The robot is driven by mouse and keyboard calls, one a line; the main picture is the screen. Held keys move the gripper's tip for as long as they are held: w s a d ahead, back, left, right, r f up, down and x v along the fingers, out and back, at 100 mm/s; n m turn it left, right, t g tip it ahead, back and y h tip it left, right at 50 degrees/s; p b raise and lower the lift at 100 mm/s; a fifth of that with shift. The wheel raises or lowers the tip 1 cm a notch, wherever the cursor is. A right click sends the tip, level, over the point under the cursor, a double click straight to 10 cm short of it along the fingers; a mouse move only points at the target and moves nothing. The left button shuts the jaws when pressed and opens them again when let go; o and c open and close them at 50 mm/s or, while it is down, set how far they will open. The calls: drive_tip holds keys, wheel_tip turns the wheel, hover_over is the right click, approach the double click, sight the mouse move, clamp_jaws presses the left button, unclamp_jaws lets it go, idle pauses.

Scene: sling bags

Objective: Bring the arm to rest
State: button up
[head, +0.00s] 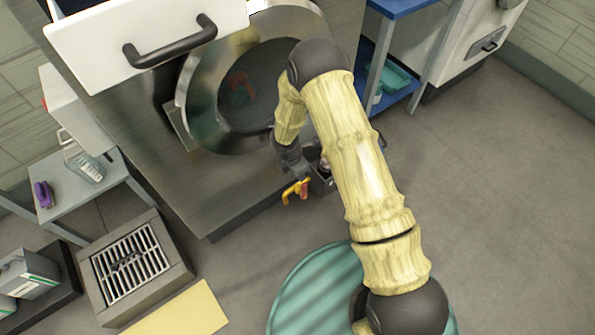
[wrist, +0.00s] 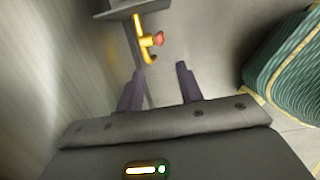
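My arm (head: 352,150) reaches up from the bottom right in the head view, bends at a dark elbow, and folds back down in front of the machine. In the wrist view, my gripper (wrist: 160,68) has its two dark fingers spread apart, with nothing between them. Beyond the fingertips is a yellow fitting with a red knob (wrist: 148,40), apart from them. The yellow fitting (head: 297,190) also shows low beside the machine in the head view. My arm partly hides the gripper there, and its fingers are not clear.
The steel machine (head: 160,150) has a round opening (head: 240,90) with reddish and teal items inside. A white drawer (head: 150,35) with a black handle juts out above. A floor grate (head: 130,262), a side table (head: 85,190) and a blue shelf (head: 400,8) stand around. Floor at right is clear.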

idle(0.4)
drive_tip(key=s+d+r+m, duration=0.1)
drive_tip(key=d+r+m, duration=0.5)
drive_tip(key=r, duration=0.3)
drive_tip(key=s+d+r+m, duration=0.2)
drive_tip(key=d+r+m, duration=0.35)
drive_tip(key=r, duration=0.45)
drive_tip(key=s+d+r+m+t+y, duration=0.1)
drive_tip(key=s+d+r+m, duration=0.3)
drive_tip(key=s+r+m, duration=0.25)
drive_tip(key=s+d+r+m+y, duration=0.1)
drive_tip(key=s+d+r+m, duration=0.2)
drive_tip(key=s+r+m, duration=0.35)
wheel_tip(320, 180, up, 27)
drive_tip(key=m+p, duration=0.1)
drive_tip(key=p, duration=2.7)
drive_tip(key=shift+w+d+p, duration=0.2)
drive_tip(key=shift+w+p, duration=0.2)
drive_tip(key=shift+w, duration=0.05)
drive_tip(key=shift+f+m, duration=0.1)
drive_tip(key=shift+m, duration=0.15)
drive_tip(key=shift+w, duration=0.1)
